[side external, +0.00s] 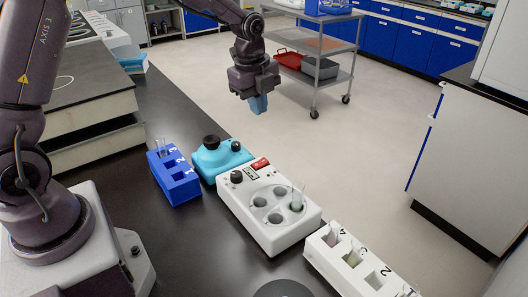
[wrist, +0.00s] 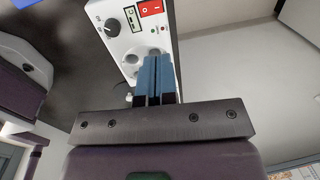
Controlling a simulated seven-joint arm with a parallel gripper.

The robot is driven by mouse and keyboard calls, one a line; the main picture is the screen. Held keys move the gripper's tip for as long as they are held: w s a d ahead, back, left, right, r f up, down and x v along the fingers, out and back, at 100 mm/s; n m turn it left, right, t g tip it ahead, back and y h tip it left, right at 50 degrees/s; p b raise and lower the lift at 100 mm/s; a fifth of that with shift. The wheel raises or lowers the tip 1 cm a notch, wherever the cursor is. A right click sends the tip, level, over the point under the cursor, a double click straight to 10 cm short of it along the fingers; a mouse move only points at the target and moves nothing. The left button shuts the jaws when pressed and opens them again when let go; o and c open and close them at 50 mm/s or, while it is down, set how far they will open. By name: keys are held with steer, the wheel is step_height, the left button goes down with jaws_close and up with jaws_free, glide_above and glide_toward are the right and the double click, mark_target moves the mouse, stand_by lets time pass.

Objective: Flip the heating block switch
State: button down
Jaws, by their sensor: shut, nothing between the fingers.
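The heating block (side external: 268,225) is a white box with a black knob, a red switch and round wells on top; one well holds a tube. The red switch (side external: 260,163) is at its back edge, and it also shows in the wrist view (wrist: 151,8), marked with white symbols. My gripper (side external: 258,104) hangs in the air above and behind the heating block, apart from it. Its blue fingers (wrist: 156,77) are shut together with nothing between them, and in the wrist view they cover part of the block's wells.
A blue rack (side external: 178,183) with a tube and a turquoise device (side external: 214,158) with black knobs stand left of the heating block. A white numbered tube rack (side external: 350,262) stands at the right. A grey cart (side external: 330,68) stands beyond the bench.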

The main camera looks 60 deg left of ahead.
mark_target(261, 162)
steer(key=f, duration=0.4)
steer(key=w+f, duration=0.1)
steer(key=f, duration=0.9)
steer(key=shift+w, duration=0.35)
steer(key=shift+w+f, duration=0.1)
steer(key=shift+f, duration=0.1)
steer(key=shift+s, duration=0.2)
steer(key=shift+s+r, duration=0.3)
steer(key=shift+s, duration=0.35)
steer(key=shift+r, duration=0.1)
step_height(261, 162, up, 14)
steer(key=w, duration=0.1)
steer(key=shift+w, duration=0.4)
